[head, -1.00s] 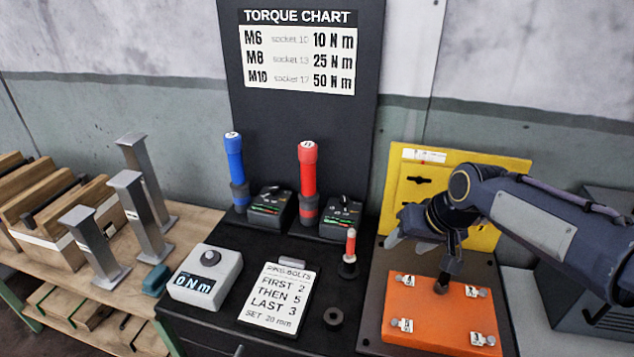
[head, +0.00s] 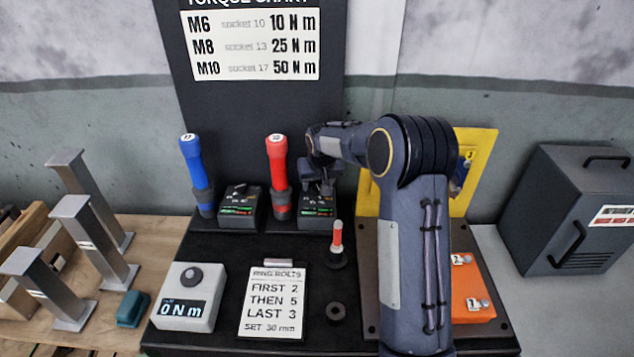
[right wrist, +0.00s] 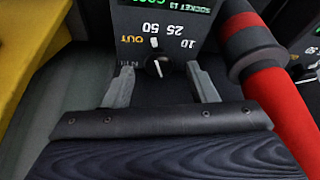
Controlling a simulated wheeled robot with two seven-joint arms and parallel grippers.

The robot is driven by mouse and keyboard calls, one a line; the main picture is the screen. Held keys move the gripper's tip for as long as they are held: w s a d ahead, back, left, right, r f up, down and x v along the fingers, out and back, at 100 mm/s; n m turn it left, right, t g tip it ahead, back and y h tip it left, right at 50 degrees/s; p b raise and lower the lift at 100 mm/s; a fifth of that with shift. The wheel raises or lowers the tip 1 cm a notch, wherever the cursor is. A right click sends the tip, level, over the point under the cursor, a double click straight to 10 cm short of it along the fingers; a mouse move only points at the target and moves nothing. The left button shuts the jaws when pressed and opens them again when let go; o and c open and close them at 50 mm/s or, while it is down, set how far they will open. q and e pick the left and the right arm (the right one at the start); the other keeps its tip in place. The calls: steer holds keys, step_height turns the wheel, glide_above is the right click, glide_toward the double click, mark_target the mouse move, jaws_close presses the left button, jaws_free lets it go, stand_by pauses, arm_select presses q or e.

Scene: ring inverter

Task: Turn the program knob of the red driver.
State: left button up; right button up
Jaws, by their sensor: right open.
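The red driver (head: 278,165) stands upright in its holder; its red and dark body also shows in the right wrist view (right wrist: 285,100). The red driver's control box (head: 318,208) is beside it, partly hidden by my right gripper (head: 320,182). In the right wrist view the black program knob (right wrist: 159,66) has a white pointer toward the 50 mark, amid upside-down labels 10, 25, 50 and OUT. The open fingers of my right gripper (right wrist: 160,70) lie either side of the knob with gaps; contact is not visible. My left gripper is not in view.
The blue driver (head: 197,165) and its box (head: 239,207) stand to the left. My right arm hides much of the orange plate (head: 470,290).

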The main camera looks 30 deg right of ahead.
steer(key=shift+w+d+f, duration=0.1)
steer(key=shift+w+f, duration=0.05)
steer(key=shift+f, duration=0.35)
steer(key=shift+c, duration=0.2)
steer(key=c, duration=0.9)
